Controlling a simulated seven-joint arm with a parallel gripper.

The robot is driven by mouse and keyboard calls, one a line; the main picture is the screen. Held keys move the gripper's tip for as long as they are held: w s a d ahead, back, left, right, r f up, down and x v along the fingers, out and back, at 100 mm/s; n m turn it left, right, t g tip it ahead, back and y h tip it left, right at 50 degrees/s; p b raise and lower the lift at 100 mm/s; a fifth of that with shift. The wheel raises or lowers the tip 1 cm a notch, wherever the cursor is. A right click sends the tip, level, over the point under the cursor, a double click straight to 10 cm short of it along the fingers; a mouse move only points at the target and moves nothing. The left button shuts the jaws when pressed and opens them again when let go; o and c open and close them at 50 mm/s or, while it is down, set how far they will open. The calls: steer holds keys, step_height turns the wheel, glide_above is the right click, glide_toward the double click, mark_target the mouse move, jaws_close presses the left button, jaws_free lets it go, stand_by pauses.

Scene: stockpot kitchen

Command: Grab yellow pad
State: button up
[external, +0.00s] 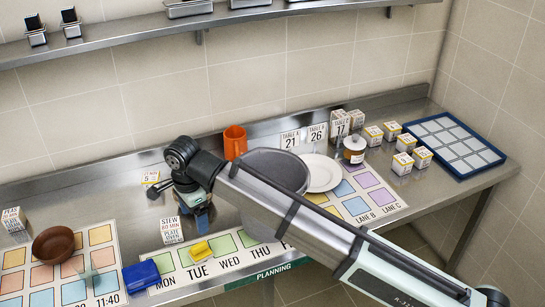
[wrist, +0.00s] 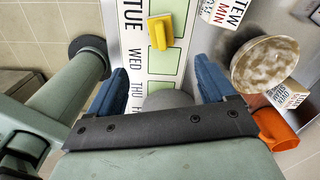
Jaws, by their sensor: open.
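The yellow pad (external: 200,250) lies on the white planning sheet (external: 166,283), by the green squares above the word TUE. In the wrist view the yellow pad (wrist: 155,34) is near the top centre, with a narrower raised strip on it. My gripper (external: 198,217) is above the worktop, behind the pad in the external view and partly hidden by my wrist. In the wrist view my gripper's two blue fingers (wrist: 160,80) are spread wide with nothing held between them. The pad lies beyond the fingertips, apart from them.
A blue block (external: 141,275) lies left of the pad. A brown bowl (external: 54,245) is at far left. An orange mug (external: 235,142), a large grey round vessel (external: 262,163) and a white plate (external: 320,173) stand further back.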

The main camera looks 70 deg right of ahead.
mark_target(199, 244)
step_height(199, 244, down, 8)
steer(key=shift+r, duration=0.1)
steer(key=shift+w+f, duration=0.15)
steer(key=shift+f, duration=2.85)
steer(key=c, duration=1.1)
steer(key=shift+c, duration=0.2)
steer(key=shift+r, duration=0.15)
